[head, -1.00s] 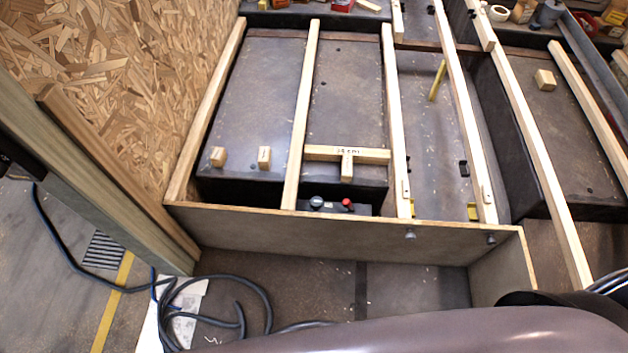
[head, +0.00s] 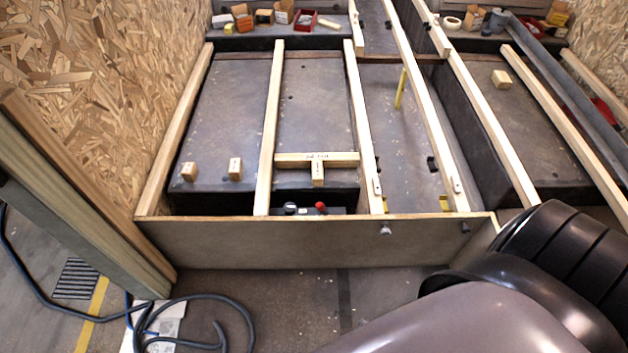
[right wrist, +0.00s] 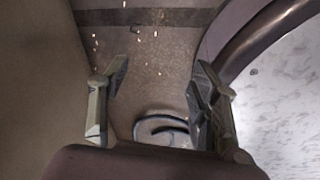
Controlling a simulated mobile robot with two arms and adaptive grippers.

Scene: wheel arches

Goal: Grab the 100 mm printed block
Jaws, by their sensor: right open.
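Small wooden blocks with dark print lie inside the wooden frame in the head view. One block (head: 190,172) and another block (head: 235,168) sit on the left dark panel. A third block (head: 318,174) touches the underside of a printed crosspiece (head: 330,159). A further block (head: 501,79) lies on the right panel. The print is too small to tell which is 100 mm. My right gripper (right wrist: 160,82) is open and empty in the right wrist view, above the bare floor, with no block near it. My left gripper is not in view.
A coiled dark hose (head: 195,305) lies on the floor at left. A chipboard wall (head: 100,90) stands at left. Small boxes and a red tray (head: 303,22) stand at the back.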

